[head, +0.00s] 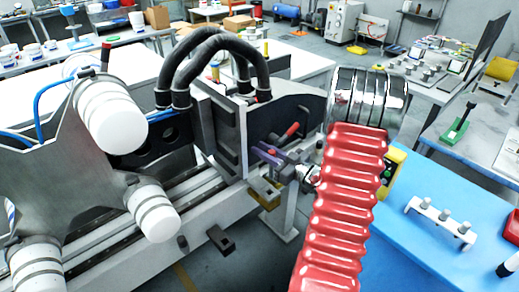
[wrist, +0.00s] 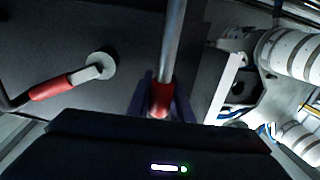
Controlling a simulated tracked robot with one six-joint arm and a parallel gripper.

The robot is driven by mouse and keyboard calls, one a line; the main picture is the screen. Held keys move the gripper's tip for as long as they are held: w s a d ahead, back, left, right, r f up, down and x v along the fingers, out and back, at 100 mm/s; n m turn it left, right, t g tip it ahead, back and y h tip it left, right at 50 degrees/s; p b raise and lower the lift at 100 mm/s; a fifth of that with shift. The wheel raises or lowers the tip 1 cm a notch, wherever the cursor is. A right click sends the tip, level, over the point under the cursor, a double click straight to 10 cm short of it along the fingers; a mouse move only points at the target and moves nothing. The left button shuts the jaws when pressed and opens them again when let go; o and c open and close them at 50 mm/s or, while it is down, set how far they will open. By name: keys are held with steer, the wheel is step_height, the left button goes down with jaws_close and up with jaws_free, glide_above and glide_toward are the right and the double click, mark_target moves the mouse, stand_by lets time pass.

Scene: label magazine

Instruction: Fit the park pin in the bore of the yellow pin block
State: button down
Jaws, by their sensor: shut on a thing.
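My gripper (head: 269,156) has purple fingers and is beside the dark face of the machine in the head view. In the wrist view my gripper (wrist: 159,100) is shut around the red end of the park pin (wrist: 161,98). The pin's bare steel shank runs up out of the top of that picture. In the head view only a small red spot of the pin shows between the fingers. A dull yellow block (head: 266,198), seemingly the pin block, is just below the fingers. I cannot make out its bore or whether the pin touches it. The block is not recognisable in the wrist view.
A red-handled lever (wrist: 60,86) sticks out of the dark machine face close to my gripper; it also shows in the head view (head: 287,132). A dark bracket (head: 221,240) juts from the rail below. A blue bench (head: 415,250) with a white rack (head: 440,220) stands at right.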

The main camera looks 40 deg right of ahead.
steer(key=shift+a, duration=0.1)
steer(key=shift+f, duration=2.9)
steer(key=shift+f, duration=0.95)
steer(key=shift+f, duration=2.9)
stand_by(0.6)
steer(key=c, duration=1.5)
jaws_free()
